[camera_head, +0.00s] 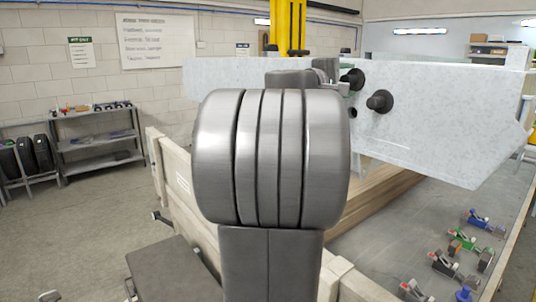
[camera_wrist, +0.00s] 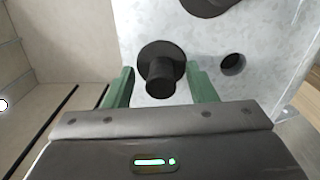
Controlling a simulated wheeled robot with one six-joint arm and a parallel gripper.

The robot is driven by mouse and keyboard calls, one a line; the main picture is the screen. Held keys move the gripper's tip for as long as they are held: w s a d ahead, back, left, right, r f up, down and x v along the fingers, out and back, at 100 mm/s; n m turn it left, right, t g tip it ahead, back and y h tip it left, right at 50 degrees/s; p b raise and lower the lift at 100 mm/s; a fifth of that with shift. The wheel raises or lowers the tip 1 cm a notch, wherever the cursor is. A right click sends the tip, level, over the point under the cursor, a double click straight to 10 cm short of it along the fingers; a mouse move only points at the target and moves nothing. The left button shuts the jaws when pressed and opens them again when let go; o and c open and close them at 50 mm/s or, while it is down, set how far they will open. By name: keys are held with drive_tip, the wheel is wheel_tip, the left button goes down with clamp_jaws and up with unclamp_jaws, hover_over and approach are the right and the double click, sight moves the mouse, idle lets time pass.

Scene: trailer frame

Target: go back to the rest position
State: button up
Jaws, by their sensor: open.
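The trailer frame is a large grey galvanized plate (camera_head: 450,120) behind and to the right of my arm in the head view. It also shows in the wrist view (camera_wrist: 285,35). Two black plugs stick out of it in the head view, one nearer the middle of the plate (camera_head: 380,102) and one by my arm (camera_head: 354,78). My gripper (camera_wrist: 160,71) is open, with its two green fingers apart. A black plug (camera_wrist: 158,62) shows between the fingers; I cannot tell whether they touch it. My arm hides most of the gripper in the head view.
A wooden crate-like frame (camera_head: 183,185) stands under the plate. A grey worktop (camera_head: 400,225) at right holds several small coloured tools (camera_head: 465,240). A shelf (camera_head: 98,145) stands at the left wall. The floor at left (camera_head: 90,215) is mostly clear.

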drive_tip(key=shift+f, duration=0.1)
drive_tip(key=b+v, duration=0.4)
drive_tip(key=v, duration=1)
drive_tip(key=p+x, duration=0.4)
drive_tip(key=x, duration=1)
drive_tip(key=shift+w+d+r, duration=0.2)
drive_tip(key=shift+d, duration=0.15)
drive_tip(key=v, duration=0.5)
drive_tip(key=shift+a+p, duration=0.35)
drive_tip(key=shift+b+v, duration=0.45)
drive_tip(key=shift+v, duration=0.95)
drive_tip(key=shift+s+a, duration=0.1)
drive_tip(key=shift+s, duration=0.05)
